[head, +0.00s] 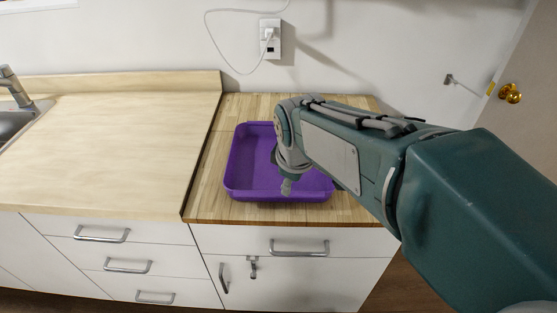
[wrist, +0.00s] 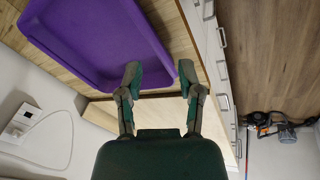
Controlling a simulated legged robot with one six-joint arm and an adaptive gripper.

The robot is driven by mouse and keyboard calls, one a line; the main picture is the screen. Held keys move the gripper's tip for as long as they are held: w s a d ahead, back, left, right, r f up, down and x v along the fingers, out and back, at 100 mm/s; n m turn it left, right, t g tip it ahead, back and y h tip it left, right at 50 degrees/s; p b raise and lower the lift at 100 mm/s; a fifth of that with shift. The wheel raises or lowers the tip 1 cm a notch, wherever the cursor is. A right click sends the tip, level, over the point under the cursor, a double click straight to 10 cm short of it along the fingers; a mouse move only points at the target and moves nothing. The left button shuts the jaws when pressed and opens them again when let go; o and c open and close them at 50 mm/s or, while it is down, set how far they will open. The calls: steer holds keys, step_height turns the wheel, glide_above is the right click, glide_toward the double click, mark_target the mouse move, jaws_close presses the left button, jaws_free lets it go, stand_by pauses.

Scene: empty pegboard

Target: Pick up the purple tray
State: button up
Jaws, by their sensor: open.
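The purple tray (head: 240,170) lies on the lower wooden counter in the head view. It is a shallow open box with raised walls, and my arm covers part of its right side. In the wrist view the tray (wrist: 95,35) fills the upper left, and its near edge lies close to the fingertips. My gripper (wrist: 158,82) is open and empty, with its two fingers spread apart. In the head view my gripper (head: 288,187) shows partly over the tray, and its fingers are hard to make out. I cannot tell whether a finger touches the tray.
A higher, pale counter (head: 110,140) with a sink (head: 14,118) stands to the left. White drawers with metal handles (head: 300,247) are below. A wall outlet (head: 270,40) with a plugged white cable is behind. A door with a brass knob (head: 510,93) is at right.

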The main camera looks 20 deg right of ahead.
mark_target(282, 200)
steer(key=w+f+n, duration=0.1)
steer(key=w+f, duration=0.1)
steer(key=f, duration=0.3)
steer(key=w+f+n+g, duration=0.1)
steer(key=w+f+n, duration=0.1)
steer(key=f, duration=0.3)
steer(key=w+f+n, duration=0.2)
steer(key=w+f, duration=0.2)
steer(key=f, duration=0.1)
steer(key=shift+d+f, duration=0.1)
steer(key=shift+d, duration=0.3)
jaws_close()
